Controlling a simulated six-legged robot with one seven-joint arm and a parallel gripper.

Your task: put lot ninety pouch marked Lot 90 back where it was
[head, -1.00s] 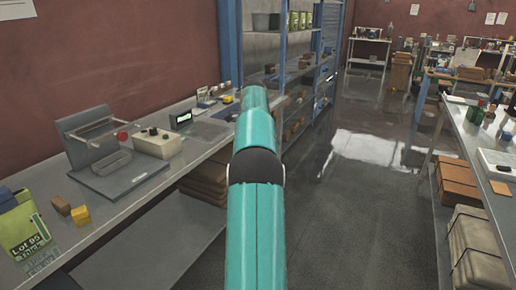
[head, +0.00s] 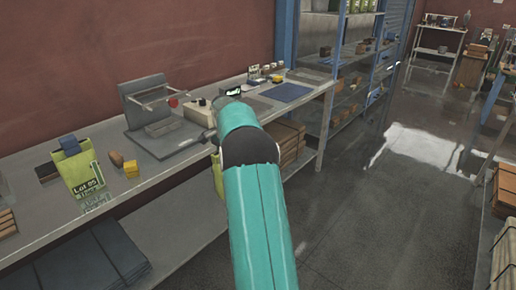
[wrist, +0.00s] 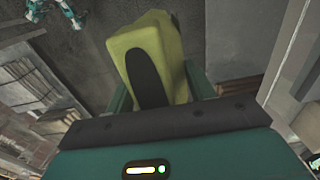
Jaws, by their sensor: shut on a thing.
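My gripper (wrist: 160,88) is shut on a yellow-green pouch (wrist: 172,45) with a dark oval patch; its lot marking cannot be read from here. In the head view a sliver of the pouch (head: 217,178) shows left of my teal arm, in front of the bench's front edge; my arm hides the rest and my gripper. Another green pouch, marked Lot 95 (head: 85,182), stands upright on the bench at left with a blue top.
The long grey bench (head: 150,205) runs along the red wall. On it are a sealer-like machine (head: 160,125), a brown block (head: 116,158), a yellow block (head: 131,169) and a blue mat (head: 286,92). A shelf rack (head: 350,75) stands beyond. Open floor lies at right.

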